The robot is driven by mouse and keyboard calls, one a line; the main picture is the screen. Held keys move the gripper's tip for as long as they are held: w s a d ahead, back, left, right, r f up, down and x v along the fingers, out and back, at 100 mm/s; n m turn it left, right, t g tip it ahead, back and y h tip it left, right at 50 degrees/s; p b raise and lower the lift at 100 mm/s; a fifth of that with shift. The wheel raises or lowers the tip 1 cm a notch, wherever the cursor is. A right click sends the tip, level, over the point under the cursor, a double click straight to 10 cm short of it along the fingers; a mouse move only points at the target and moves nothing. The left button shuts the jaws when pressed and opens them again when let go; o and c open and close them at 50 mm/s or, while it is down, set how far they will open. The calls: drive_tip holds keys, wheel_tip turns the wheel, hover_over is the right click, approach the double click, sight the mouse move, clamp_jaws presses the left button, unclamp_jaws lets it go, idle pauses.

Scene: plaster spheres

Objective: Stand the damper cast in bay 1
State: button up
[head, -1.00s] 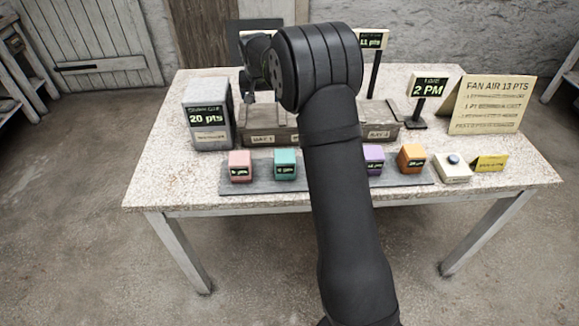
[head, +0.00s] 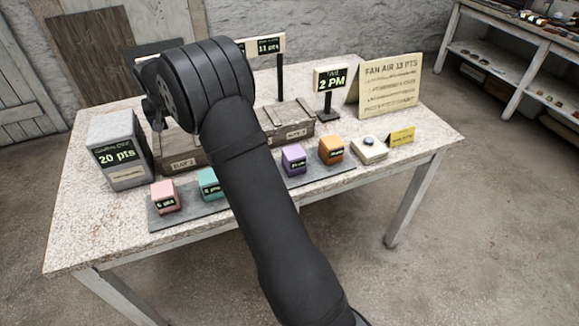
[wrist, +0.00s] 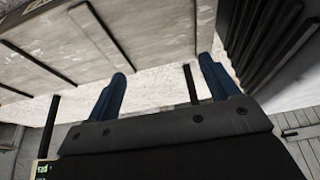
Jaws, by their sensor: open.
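Small labelled blocks stand in a row on a grey strip: pink (head: 165,197), teal (head: 209,184), purple (head: 293,159) and orange (head: 330,150). Their labels are too small to tell which is the damper cast. Behind them is a wooden bay rack (head: 287,137); its left label (head: 182,165) appears to mark a bay, and my arm covers its middle. My gripper (head: 155,115) is above the rack's left end, partly hidden by my wrist. In the wrist view its two blue fingers (wrist: 162,70) are apart with nothing between them.
A grey "20 pts" block (head: 118,152) stands left of the rack. A "2 PM" sign (head: 331,82), a "FAN AIR 13 PTS" card (head: 391,85), a button box (head: 369,150) and a yellow card (head: 400,137) are at the right. The table's (head: 95,220) front left is bare.

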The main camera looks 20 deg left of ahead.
idle(0.8)
